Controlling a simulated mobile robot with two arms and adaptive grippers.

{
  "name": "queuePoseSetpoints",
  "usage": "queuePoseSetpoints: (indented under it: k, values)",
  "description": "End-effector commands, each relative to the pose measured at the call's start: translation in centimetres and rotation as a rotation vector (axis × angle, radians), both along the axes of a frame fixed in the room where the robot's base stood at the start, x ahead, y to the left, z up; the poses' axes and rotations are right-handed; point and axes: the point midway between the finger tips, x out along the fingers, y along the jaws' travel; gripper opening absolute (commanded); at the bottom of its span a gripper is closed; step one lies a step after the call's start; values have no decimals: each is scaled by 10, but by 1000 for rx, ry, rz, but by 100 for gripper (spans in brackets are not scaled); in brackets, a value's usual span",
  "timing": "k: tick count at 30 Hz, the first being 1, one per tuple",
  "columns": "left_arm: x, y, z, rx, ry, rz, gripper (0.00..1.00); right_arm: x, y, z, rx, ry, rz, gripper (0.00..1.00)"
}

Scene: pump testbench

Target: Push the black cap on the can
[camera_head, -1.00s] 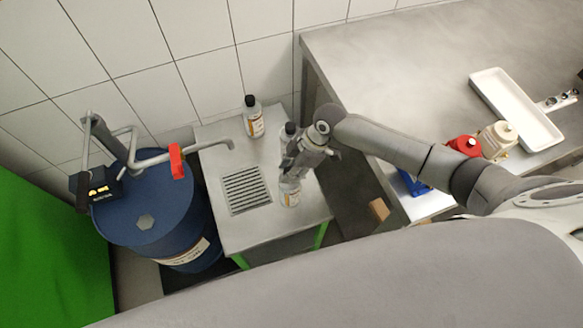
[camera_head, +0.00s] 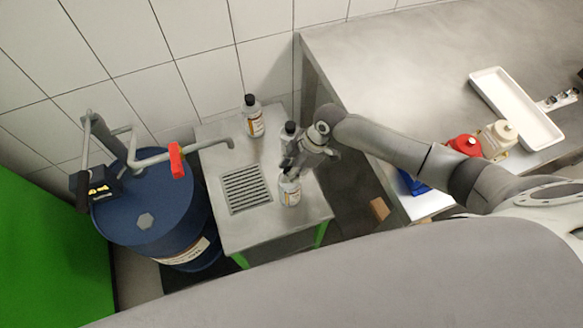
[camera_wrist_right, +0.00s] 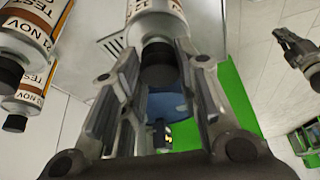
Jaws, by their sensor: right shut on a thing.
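The near can (camera_head: 290,190) is white with an orange label and stands upright on the small steel table. My right gripper (camera_head: 292,163) is at its top and hides the cap in the head view. In the right wrist view, the black cap (camera_wrist_right: 159,68) sits between the fingers of my right gripper (camera_wrist_right: 155,85), at the mouth of the can (camera_wrist_right: 155,22). The gripper is shut on the cap. Whether the cap is fully seated cannot be told. What looks like my left gripper (camera_wrist_right: 300,62) shows at the right wrist view's right edge; its fingers are unclear.
Two similar black-capped bottles stand behind, one at the back (camera_head: 253,118) and one close to my gripper (camera_head: 287,135). A drain grate (camera_head: 246,189) and bent spout (camera_head: 190,150) are left, beside a blue drum (camera_head: 150,215). A steel bench (camera_head: 400,60) is at right.

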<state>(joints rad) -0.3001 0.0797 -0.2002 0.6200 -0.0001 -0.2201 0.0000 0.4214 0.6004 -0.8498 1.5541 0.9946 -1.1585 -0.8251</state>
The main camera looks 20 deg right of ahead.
Motion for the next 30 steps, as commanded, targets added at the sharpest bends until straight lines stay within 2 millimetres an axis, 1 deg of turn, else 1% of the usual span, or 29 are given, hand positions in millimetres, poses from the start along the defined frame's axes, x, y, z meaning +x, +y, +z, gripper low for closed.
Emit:
queuePoseSetpoints:
  k: [13, 14, 19, 20, 26, 27, 30]
  values:
    - [0, 0, -1, 0, 0, 0, 0, 0, 0, -3, 0, 0, 0, 22]
    - [0, 0, -1, 0, 0, 0, 0, 0, 0, -3, 0, 0, 0, 31]
    - [0, 0, -1, 0, 0, 1, 0, 0, 0, -3, 0, 0, 0, 53]
    - [0, 0, -1, 0, 0, 1, 0, 0, 0, -3, 0, 0, 0, 55]
    - [0, 0, -1, 0, 0, 1, 0, 0, 0, -3, 0, 0, 0, 55]
    - [0, 0, -1, 0, 0, 1, 0, 0, 0, -3, 0, 0, 0, 58]
    - [0, 0, -1, 0, 0, 0, 0, 0, 0, -3, 0, 0, 0, 71]
